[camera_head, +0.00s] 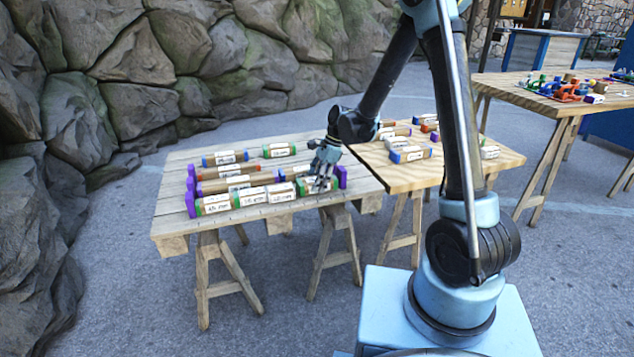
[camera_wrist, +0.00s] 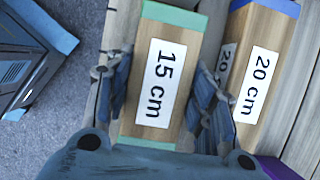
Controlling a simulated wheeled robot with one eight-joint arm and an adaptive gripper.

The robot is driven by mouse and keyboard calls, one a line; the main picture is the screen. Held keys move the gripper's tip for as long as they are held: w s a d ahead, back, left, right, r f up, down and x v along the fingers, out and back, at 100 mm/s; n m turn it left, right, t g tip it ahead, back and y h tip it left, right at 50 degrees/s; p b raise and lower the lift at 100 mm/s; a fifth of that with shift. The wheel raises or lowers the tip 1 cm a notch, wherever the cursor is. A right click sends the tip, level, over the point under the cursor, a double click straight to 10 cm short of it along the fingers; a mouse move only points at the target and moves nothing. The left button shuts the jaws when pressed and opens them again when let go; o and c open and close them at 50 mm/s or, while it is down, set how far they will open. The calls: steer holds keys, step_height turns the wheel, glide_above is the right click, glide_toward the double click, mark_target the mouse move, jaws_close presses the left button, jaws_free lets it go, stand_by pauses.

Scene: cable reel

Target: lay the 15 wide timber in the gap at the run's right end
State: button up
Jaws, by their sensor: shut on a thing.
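A 15 cm timber (camera_wrist: 160,85) with green ends and a white label lies between the fingers of my gripper (camera_wrist: 162,98) in the wrist view. My gripper is shut on its sides. In the head view my gripper (camera_head: 324,160) holds this timber (camera_head: 320,186) at the right end of the front run, beside the purple end block (camera_head: 341,176). Light timbers (camera_head: 281,193) with labels lie in line to its left, up to the left purple block (camera_head: 190,204). I cannot tell whether the held timber touches the table or its neighbours.
A 20 cm timber (camera_wrist: 262,70) with a blue end lies close beside the held one. Other timber rows (camera_head: 222,185) lie behind on the plank table (camera_head: 170,225). A second table (camera_head: 400,180) with loose timbers adjoins at right. A rock wall stands behind.

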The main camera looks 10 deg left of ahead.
steer(key=shift+f, duration=0.2)
steer(key=o, duration=1.3)
steer(key=shift+c, duration=0.2)
steer(key=shift+r, duration=0.1)
steer(key=v, duration=1.1)
steer(key=shift+w+d+r, duration=0.15)
steer(key=shift+d+r, duration=0.05)
steer(key=shift+r, duration=0.1)
steer(key=s+d+r+n+t, duration=0.1)
steer(key=s+d+r+n, duration=0.15)
steer(key=d, duration=0.45)
steer(key=s+d+r+n+t+h, duration=0.1)
steer(key=s+d+r, duration=0.1)
steer(key=s+d, duration=0.35)
steer(key=s+d+r+n+t, duration=0.1)
steer(key=s+d+r+n, duration=0.1)
steer(key=d, duration=0.7)
steer(key=s+d+f+n+h, duration=0.1)
steer(key=s+d+f+n, duration=0.2)
steer(key=s+d, duration=0.4)
steer(key=s+d+f+n+t+h, duration=0.1)
steer(key=s+d+f+n+h, duration=0.1)
steer(key=s+d, duration=0.6)
step_height(320, 180, down, 2)
steer(key=shift+s+n+t, duration=0.3)
steer(key=shift+s+n, duration=0.1)
steer(key=shift+n, duration=0.25)
